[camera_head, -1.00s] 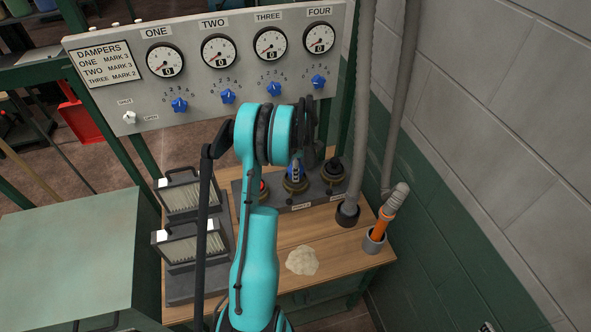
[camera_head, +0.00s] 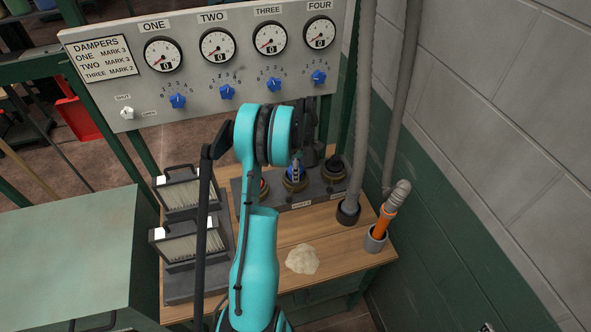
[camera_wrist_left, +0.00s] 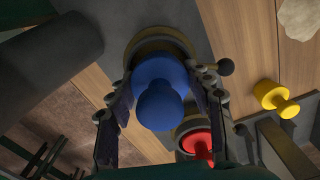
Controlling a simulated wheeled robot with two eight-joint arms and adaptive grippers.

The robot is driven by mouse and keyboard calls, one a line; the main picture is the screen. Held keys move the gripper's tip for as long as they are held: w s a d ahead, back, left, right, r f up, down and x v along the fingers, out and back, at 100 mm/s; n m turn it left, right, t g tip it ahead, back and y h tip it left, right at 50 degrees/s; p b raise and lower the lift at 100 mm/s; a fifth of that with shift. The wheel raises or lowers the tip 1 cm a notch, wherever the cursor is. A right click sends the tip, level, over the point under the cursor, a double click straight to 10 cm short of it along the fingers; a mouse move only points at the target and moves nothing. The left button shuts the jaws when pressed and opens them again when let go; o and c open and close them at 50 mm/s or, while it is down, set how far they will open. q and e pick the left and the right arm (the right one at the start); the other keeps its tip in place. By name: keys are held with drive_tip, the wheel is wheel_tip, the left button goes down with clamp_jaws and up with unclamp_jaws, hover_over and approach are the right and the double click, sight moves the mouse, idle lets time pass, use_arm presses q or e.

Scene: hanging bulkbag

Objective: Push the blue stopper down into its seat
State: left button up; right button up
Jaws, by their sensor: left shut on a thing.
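The blue stopper (camera_wrist_left: 160,95) is in the middle of the left wrist view, over a round brass-coloured seat (camera_wrist_left: 150,42). My left gripper (camera_wrist_left: 168,75) has a finger on each side of the stopper and is shut on it. In the head view the gripper (camera_head: 296,168) points down at the middle seat (camera_head: 294,184), and a little blue shows between its fingers. How deep the stopper sits in the seat is hidden. My right gripper is not in view.
A red stopper (camera_wrist_left: 197,144) sits beside the blue one; a yellow stopper (camera_wrist_left: 275,97) lies on the wood.

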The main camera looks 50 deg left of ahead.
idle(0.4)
use_arm(q)
drive_tip(key=o, duration=1.3)
drive_tip(key=shift+c, duration=0.2)
wheel_tip(320, 180, up, 12)
drive_tip(key=shift+f, duration=0.1)
